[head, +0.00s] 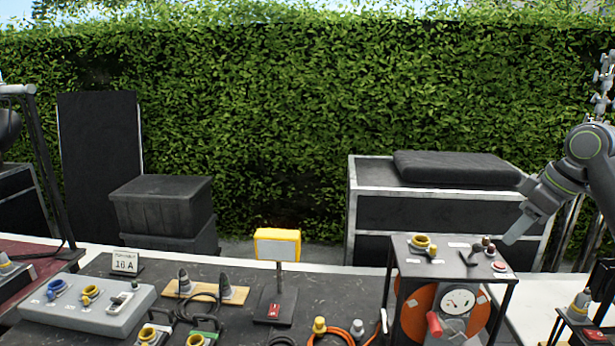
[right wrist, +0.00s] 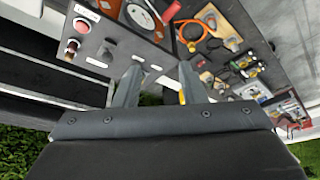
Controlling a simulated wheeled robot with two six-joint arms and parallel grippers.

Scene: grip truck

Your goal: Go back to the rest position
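My right arm comes in from the right edge in the head view. Its gripper (head: 519,229) points down and to the left, close to the right end of the black box top (head: 440,268). In the right wrist view the two fingers of this gripper (right wrist: 158,78) stand apart with nothing between them. The panel and the table show beyond them. Whether the fingertips touch anything is not clear. My left gripper is not in view.
The box carries a yellow socket (head: 420,243), a red button (head: 499,266) and an orange cable reel (head: 415,312). A grey socket box (head: 88,308), a yellow lamp (head: 277,245), plugs and cables crowd the dark table. Black cases (head: 440,213) and a hedge stand behind.

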